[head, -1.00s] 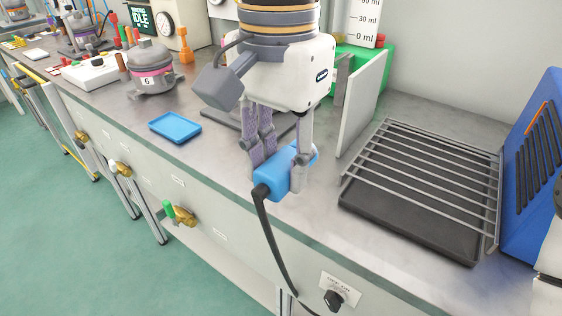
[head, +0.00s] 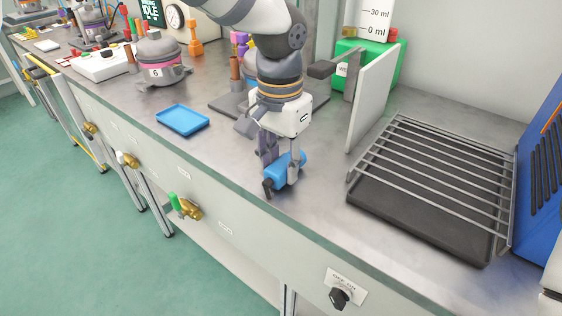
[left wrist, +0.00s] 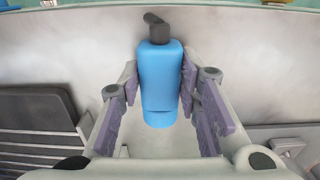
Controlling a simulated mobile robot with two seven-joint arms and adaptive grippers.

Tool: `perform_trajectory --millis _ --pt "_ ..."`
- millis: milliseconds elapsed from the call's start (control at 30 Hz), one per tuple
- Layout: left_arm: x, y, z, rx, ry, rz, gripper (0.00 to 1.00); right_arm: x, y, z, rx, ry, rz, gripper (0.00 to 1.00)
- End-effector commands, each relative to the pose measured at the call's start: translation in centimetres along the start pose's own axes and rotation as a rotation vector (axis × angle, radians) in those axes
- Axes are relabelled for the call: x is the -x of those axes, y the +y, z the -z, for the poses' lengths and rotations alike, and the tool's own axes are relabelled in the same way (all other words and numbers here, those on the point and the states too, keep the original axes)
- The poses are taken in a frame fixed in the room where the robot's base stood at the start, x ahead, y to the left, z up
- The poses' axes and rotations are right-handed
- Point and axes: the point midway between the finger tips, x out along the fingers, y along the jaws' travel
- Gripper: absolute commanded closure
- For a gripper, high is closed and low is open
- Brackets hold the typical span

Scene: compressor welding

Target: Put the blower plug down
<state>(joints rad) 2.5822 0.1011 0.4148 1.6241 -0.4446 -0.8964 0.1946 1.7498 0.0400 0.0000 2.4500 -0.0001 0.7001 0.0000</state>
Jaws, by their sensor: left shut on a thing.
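The blower plug (head: 286,173) is a light blue rounded body with a black end. In the head view it lies roughly level at the bench's front edge, low over or touching the steel top; I cannot tell which. My left gripper (head: 281,159) reaches down from above and is shut on the plug, one finger on each side. In the left wrist view the plug (left wrist: 160,82) sits between the purple-grey finger pads, its black end (left wrist: 156,28) pointing up the picture. My right gripper is not in view.
A blue tray (head: 183,120) lies to the left on the bench. A white upright panel (head: 372,97) and a wire rack over a black tray (head: 430,185) stand to the right. A grey compressor marked 6 (head: 158,62) is farther left. Bare steel surrounds the plug.

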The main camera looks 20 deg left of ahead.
Motion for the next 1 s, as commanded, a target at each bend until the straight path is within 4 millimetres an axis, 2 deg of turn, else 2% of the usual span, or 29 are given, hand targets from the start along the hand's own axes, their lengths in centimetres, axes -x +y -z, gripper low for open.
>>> perform_trajectory --millis 133,167,233,267,533,600,667,900,1000 --pt "-0.2 0.0 0.0 0.000 0.000 0.001 1.00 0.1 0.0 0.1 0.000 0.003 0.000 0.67" --pt "-0.3 0.0 0.0 -0.001 0.000 0.001 0.67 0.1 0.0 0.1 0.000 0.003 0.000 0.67" --pt "-0.3 0.0 0.0 -0.001 0.000 0.000 0.51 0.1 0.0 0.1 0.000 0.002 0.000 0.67" --pt "-0.3 0.0 0.0 0.000 0.000 0.000 0.49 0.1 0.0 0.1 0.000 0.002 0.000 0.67" --pt "-0.2 0.0 0.0 0.000 0.000 0.000 0.49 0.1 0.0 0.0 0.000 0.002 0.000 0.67" --pt "0.5 0.0 0.1 0.001 0.003 0.001 0.49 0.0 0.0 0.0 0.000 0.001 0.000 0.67" --pt "1.6 0.0 0.1 0.001 0.006 0.002 0.49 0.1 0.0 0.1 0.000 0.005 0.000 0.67" --pt "8.2 0.0 0.1 0.001 0.005 0.001 0.49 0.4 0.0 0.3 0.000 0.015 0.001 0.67" --pt "10.3 0.0 0.1 0.001 0.003 0.001 0.49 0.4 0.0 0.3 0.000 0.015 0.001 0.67"
